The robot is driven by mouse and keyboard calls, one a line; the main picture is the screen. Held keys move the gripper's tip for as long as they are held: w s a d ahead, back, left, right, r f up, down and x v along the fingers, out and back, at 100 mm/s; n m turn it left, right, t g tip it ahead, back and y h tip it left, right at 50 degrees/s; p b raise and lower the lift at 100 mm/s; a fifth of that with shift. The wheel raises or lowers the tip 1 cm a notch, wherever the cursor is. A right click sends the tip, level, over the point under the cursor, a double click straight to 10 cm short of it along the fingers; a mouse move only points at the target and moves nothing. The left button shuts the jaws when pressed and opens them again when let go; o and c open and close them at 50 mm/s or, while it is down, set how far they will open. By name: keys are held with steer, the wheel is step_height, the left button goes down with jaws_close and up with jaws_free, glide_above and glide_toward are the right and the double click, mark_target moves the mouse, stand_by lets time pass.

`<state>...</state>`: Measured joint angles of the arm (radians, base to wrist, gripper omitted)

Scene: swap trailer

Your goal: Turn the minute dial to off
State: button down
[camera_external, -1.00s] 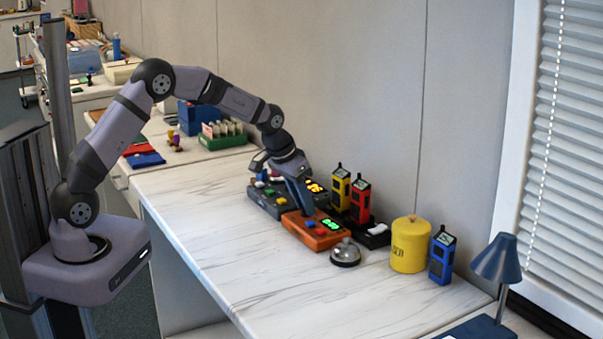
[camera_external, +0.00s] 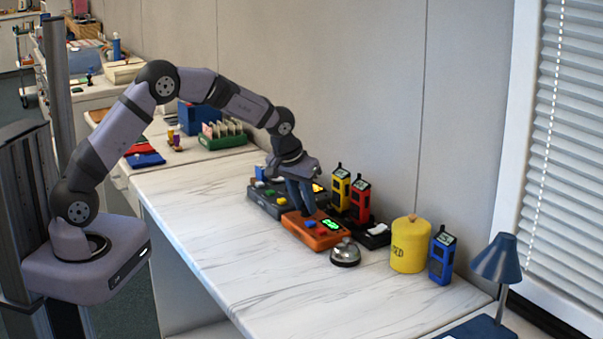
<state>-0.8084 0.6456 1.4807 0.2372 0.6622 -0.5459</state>
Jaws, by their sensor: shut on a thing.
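An orange control box (camera_external: 318,240) stands on the white marbled counter, with blue and red buttons on top and a lit green display (camera_external: 329,225). My gripper (camera_external: 306,210) points down at the back left of this box, its fingers close together. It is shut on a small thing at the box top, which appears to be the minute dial. The fingers hide the dial, so its setting cannot be read.
A dark grey box (camera_external: 268,205) with coloured buttons and a yellow display stands behind it. Yellow (camera_external: 340,190) and red (camera_external: 360,199) handsets stand close right. A silver bell (camera_external: 345,254) and yellow canister (camera_external: 409,247) are farther right. The counter's front is clear.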

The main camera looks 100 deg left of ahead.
steer(key=c, duration=1.5)
jaws_free()
steer(key=shift+c, duration=0.2)
steer(key=v, duration=0.7)
steer(key=shift+b, duration=0.4)
steer(key=shift+d+r, duration=0.1)
steer(key=d+r+m+h+p, duration=0.25)
steer(key=d+m+p, duration=0.45)
steer(key=d, duration=1.9)
steer(key=s+d+m+g+h+p, duration=0.1)
steer(key=s+d+m+p, duration=0.3)
steer(key=s+d, duration=1)
steer(key=d+m, duration=0.1)
steer(key=m, duration=0.1)
steer(key=shift+d+r+m+g+p, duration=0.15)
steer(key=shift+r+m+g+p, duration=0.1)
steer(key=shift+m+g+p, duration=0.1)
